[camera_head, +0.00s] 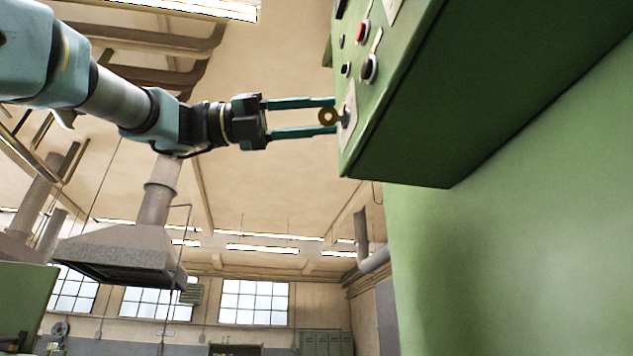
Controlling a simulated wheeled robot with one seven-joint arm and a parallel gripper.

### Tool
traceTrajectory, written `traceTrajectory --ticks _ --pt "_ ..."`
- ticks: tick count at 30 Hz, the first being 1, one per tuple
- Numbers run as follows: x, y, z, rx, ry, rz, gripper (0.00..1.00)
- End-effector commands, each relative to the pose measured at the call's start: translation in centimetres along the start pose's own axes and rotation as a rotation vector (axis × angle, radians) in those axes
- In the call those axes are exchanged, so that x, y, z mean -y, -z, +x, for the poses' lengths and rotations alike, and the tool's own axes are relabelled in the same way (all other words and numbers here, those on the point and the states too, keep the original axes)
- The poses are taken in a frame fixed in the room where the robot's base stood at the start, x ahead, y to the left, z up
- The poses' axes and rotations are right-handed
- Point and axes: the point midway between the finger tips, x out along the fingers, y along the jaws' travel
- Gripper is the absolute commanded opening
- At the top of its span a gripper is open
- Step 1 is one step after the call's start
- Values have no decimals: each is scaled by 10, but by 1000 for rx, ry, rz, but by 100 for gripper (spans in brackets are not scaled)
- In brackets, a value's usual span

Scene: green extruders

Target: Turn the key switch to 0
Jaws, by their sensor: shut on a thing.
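The key switch (328,116) is a brass-coloured round key with a hole, set in a dark barrel on a light plate at the lower left edge of the green control box. My gripper (330,116) reaches in from the left with its two teal fingers, one above and one below the key. The fingers are shut on the key. The markings on the plate are too small to read, so the key's position cannot be told.
The green control box (480,90) overhangs from the upper right. Above the key are a black knob (369,69), a small dark button (346,69) and a red button (362,33). A green machine body (520,240) fills the lower right. Open air lies below my arm.

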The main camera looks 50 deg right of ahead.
Motion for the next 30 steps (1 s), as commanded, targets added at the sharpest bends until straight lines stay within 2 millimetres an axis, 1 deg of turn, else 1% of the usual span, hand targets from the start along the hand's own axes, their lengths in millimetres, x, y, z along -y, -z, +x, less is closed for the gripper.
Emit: traceTrajectory --ticks 8,21,30 --pt "-3 4 -1 51 26 -174 0" --pt "-3 6 0 157 85 -569 0" --pt "-3 6 0 218 119 -795 0"
